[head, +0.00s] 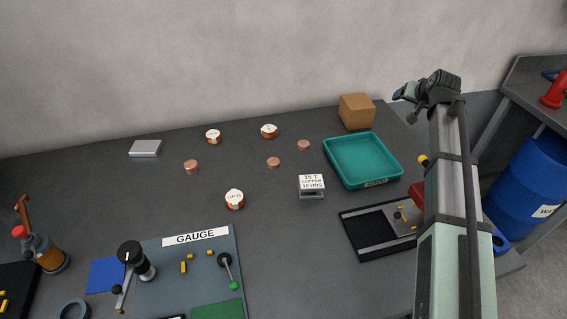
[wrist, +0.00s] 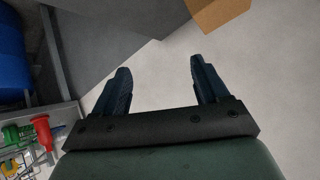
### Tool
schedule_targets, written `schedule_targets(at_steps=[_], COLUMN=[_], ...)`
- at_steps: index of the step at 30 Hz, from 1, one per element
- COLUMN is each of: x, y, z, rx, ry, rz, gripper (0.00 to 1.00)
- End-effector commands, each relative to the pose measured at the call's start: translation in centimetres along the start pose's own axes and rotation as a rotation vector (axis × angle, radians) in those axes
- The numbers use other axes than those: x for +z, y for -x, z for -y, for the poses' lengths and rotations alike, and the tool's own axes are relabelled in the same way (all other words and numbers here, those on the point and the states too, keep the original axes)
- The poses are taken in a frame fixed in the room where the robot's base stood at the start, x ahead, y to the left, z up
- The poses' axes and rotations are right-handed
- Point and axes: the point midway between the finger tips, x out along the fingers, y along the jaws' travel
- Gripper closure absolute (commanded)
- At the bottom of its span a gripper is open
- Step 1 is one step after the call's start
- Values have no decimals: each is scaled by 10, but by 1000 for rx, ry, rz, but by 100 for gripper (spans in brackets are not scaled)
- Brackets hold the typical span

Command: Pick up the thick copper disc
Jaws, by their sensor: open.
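Several small bare copper discs lie on the dark table in the head view. The one at the left (head: 191,167) looks the thickest. A thinner-looking disc (head: 273,162) lies near the middle, and another (head: 303,145) lies behind it to the right. My gripper (head: 403,94) is raised at the right, above and beyond the table's right end, far from the discs. In the wrist view my gripper (wrist: 160,68) is open with nothing between its fingers. No disc shows in that view.
A teal tray (head: 336,171), a cardboard box (head: 357,111) and a label stand (head: 311,186) are to the right. A gauge board (head: 190,272) is at the front. The table around the left disc is clear.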

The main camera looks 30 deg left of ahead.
Motion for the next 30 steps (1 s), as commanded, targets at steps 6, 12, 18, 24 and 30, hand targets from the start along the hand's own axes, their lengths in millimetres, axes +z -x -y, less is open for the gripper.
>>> schedule_targets(at_steps=[6, 12, 18, 24, 30], x=[51, 102, 157, 207, 238], y=[4, 19, 44, 74, 96], z=[106, 190, 262, 319, 349], rx=[-52, -87, -115, -133, -139], ry=[164, 316, 470, 611, 698], rz=[150, 280, 403, 509, 572], gripper=[26, 26, 26, 26, 26])
